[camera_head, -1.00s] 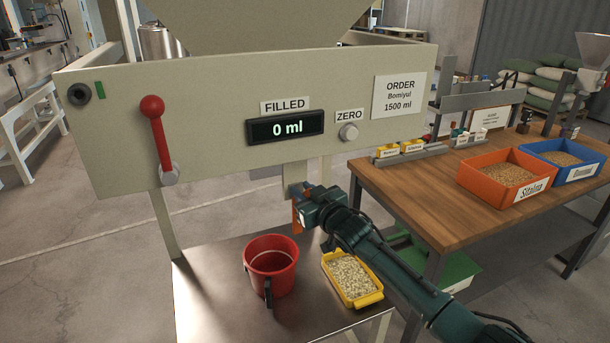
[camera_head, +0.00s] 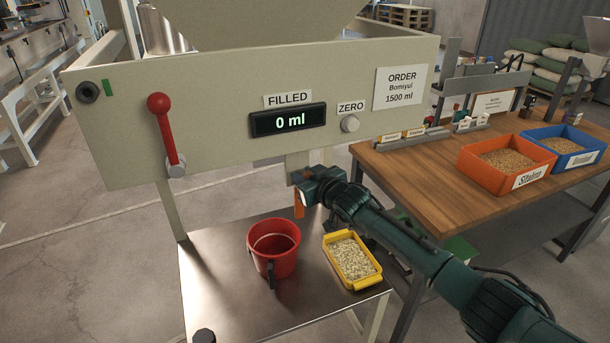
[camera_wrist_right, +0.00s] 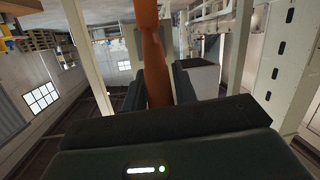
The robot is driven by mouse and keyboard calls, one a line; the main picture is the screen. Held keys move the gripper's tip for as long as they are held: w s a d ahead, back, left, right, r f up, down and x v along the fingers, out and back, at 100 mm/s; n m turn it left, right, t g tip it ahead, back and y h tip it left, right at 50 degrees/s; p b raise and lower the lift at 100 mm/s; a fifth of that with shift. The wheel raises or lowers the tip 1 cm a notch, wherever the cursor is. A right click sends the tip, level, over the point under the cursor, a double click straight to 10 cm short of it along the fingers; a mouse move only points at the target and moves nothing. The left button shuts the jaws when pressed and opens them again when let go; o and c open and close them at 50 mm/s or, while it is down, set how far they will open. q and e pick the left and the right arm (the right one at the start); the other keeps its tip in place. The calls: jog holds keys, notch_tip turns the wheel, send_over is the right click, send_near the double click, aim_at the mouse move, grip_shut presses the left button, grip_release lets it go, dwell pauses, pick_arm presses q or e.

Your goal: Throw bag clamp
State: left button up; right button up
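An orange handle (camera_head: 299,204), which seems to be the bag clamp's lever, points down below the hopper's spout (camera_head: 297,164). My right gripper (camera_head: 304,188) is at this handle, under the pale panel. In the right wrist view the orange handle (camera_wrist_right: 151,45) runs between the two dark fingers (camera_wrist_right: 157,92), which lie close against both its sides. The gripper looks shut on it. The clamp's body and any bag are not clearly visible; my gripper hides part of this area. My left gripper is not in view.
A red bucket (camera_head: 273,262) and a yellow tray of pale flakes (camera_head: 350,277) stand on the metal table (camera_head: 225,285) below. The panel (camera_head: 220,130) carries a red lever (camera_head: 162,125) and a display reading 0 ml. A wooden bench (camera_head: 425,180) stands at the right.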

jog(key=o, duration=0.3)
jog(key=shift+r, duration=0.1)
jog(key=shift+s+d, duration=0.3)
jog(key=shift+s, duration=0.3)
pick_arm(q)
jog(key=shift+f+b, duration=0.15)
jog(key=shift+b, duration=0.4)
pick_arm(e)
jog(key=v, duration=1.1)
jog(key=shift+s+r, duration=0.2)
jog(key=shift+s, duration=0.15)
jog(key=shift+d, duration=0.1)
jog(key=shift+c, duration=0.2)
